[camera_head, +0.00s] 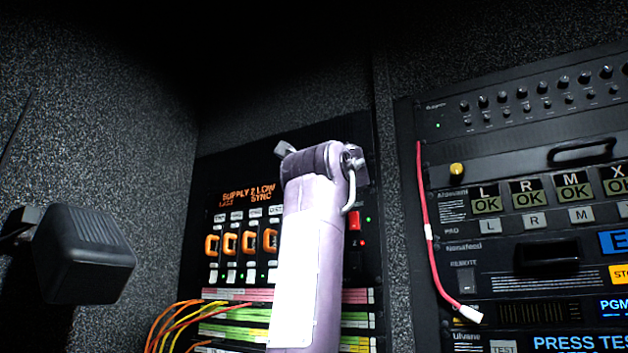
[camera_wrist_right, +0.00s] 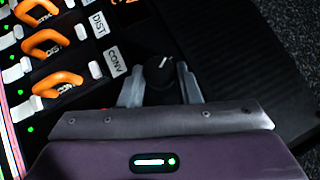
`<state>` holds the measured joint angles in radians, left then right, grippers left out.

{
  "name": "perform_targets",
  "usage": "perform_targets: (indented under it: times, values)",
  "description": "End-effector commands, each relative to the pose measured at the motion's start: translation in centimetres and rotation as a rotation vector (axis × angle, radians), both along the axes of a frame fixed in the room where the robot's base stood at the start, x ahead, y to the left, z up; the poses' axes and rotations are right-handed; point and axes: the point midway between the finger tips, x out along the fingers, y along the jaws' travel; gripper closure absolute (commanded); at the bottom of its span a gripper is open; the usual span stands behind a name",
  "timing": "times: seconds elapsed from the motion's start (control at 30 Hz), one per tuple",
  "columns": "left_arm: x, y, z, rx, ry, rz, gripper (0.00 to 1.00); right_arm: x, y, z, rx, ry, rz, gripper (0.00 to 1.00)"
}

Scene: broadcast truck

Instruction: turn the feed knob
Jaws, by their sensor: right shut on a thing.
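The feed knob (camera_wrist_right: 160,72) is a round black knob with a white pointer line, set in a dark panel, in the right wrist view. My right gripper (camera_wrist_right: 160,85) has one grey finger on each side of the knob and is shut on it. In the head view my purple right arm rises in front of the rack with orange handles. It hides the knob and the fingertips there. My left gripper is in neither view.
Orange handles (camera_wrist_right: 58,82) with DIST and CONV labels stand close beside the knob. Orange and yellow cables (camera_head: 165,320) hang at the rack's lower left. A red cable (camera_head: 428,230) hangs on the right rack. A black block-like object (camera_head: 85,245) stands at the left.

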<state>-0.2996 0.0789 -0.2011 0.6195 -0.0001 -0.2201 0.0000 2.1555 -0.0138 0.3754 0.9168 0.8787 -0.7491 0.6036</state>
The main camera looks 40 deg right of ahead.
Motion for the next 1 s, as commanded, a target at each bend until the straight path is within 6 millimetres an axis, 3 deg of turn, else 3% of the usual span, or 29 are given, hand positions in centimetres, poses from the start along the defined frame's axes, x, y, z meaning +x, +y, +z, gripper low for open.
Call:
perform_targets:
  times: [0.3, 0.8, 0.83, 0.9, 1.0]
  values:
    - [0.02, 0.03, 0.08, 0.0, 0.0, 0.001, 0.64, 0.02, -0.05, 0.03, -0.027, 0.108, 0.001, 0.93]
    - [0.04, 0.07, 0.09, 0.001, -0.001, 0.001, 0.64, 0.05, -0.04, 0.01, -0.032, 0.125, 0.0, 0.93]
    - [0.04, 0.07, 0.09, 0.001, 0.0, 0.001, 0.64, 0.05, -0.04, 0.01, -0.032, 0.125, 0.0, 0.69]
    - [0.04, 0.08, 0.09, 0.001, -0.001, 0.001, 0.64, 0.05, -0.04, 0.04, -0.033, 0.125, 0.0, 0.61]
    - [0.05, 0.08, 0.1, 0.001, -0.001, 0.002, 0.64, 0.03, -0.03, 0.07, -0.033, 0.124, 0.0, 0.61]
